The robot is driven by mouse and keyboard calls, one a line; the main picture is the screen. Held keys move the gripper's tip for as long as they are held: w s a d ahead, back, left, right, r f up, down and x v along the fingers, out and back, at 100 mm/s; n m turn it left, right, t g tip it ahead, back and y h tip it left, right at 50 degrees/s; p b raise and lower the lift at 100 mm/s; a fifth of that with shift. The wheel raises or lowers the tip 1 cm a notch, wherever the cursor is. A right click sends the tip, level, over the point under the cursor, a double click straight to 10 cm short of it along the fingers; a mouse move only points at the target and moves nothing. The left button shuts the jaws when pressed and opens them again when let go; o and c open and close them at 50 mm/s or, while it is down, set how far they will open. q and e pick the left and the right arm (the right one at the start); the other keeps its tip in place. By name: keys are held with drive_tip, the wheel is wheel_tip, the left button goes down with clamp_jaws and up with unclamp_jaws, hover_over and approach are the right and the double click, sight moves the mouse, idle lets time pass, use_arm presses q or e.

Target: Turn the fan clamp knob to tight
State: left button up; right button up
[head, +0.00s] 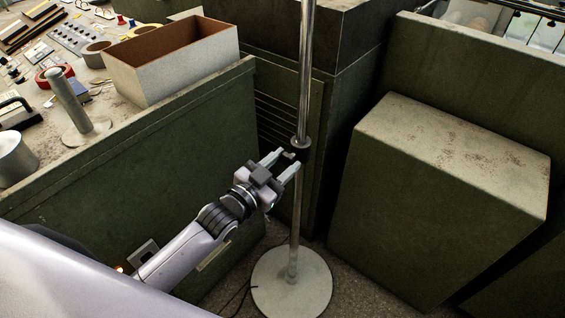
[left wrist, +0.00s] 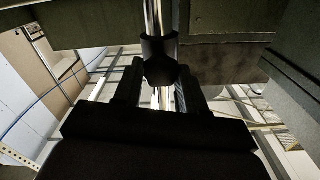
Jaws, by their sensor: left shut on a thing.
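The fan stand is a shiny upright pole (head: 304,75) above a dark clamp collar (head: 301,144), with a duller lower tube (head: 295,225) and a round pale base (head: 291,284) on the floor. The small clamp knob (head: 289,155) sticks out from the collar toward my left gripper (head: 290,159). That gripper is shut on the knob, one finger on each side. In the left wrist view the dark knob (left wrist: 160,72) sits between the dark fingers, in front of the pole (left wrist: 153,16). Its turn angle cannot be told. My right gripper is not in view.
A green-sided workbench (head: 150,170) stands left, carrying an open box (head: 175,75), a metal post on a disc (head: 72,105) and several small items. A green cabinet (head: 430,200) stands close on the right. A dark cable (head: 238,297) lies by the base.

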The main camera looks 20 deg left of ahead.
use_arm(q)
drive_tip(key=o, duration=1.1)
drive_tip(key=shift+c, duration=0.2)
drive_tip(key=shift+s, duration=0.1)
drive_tip(key=v, duration=0.7)
